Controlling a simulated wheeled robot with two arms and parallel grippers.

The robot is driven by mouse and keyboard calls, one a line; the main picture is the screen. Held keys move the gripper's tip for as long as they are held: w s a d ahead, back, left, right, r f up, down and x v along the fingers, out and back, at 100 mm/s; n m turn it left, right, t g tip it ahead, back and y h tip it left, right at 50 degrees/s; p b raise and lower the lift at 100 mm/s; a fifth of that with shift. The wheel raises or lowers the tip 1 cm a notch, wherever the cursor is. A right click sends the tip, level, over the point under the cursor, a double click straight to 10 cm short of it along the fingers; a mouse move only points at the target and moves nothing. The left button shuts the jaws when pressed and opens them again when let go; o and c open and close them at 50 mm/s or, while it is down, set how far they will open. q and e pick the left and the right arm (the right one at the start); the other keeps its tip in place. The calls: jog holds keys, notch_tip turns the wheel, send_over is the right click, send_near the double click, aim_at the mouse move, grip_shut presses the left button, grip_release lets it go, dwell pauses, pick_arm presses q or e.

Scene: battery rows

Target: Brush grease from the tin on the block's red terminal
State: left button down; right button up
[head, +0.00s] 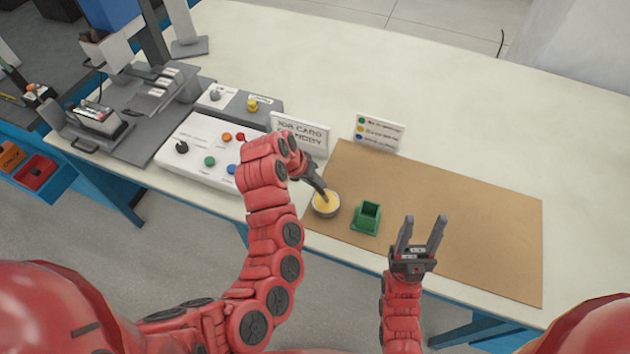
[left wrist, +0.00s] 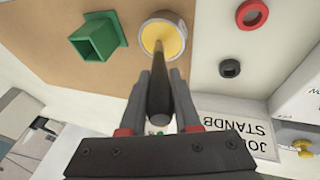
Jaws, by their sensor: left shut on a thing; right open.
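The round tin (head: 315,210) of yellow grease stands on the left part of the brown mat (head: 480,215); it also shows in the left wrist view (left wrist: 143,40). My left gripper (head: 311,180) is shut on a dark brush (left wrist: 159,95). The brush slants down and its far end is at the grease; contact depth is unclear. My right gripper (head: 422,226) is open and empty above the mat's front edge. A dark block (head: 97,122) with a little red on top sits on the grey fixture at left; I cannot make out a red terminal.
A green hollow holder (head: 366,217) stands right of the tin. A white button panel (head: 190,150), a job-card sign (head: 300,132) and a small legend sign (head: 380,133) stand nearby. A dark ring (left wrist: 230,68) lies on the table beside the mat. The mat's right part is clear.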

pick_arm(q)
jog(key=shift+r+p, duration=0.85)
jog(key=shift+r, duration=1.5)
notch_tip(320, 180, up, 2)
jog(key=shift+r+p, duration=0.2)
jog(key=shift+p, duration=1.05)
jog(key=shift+f, duration=0.1)
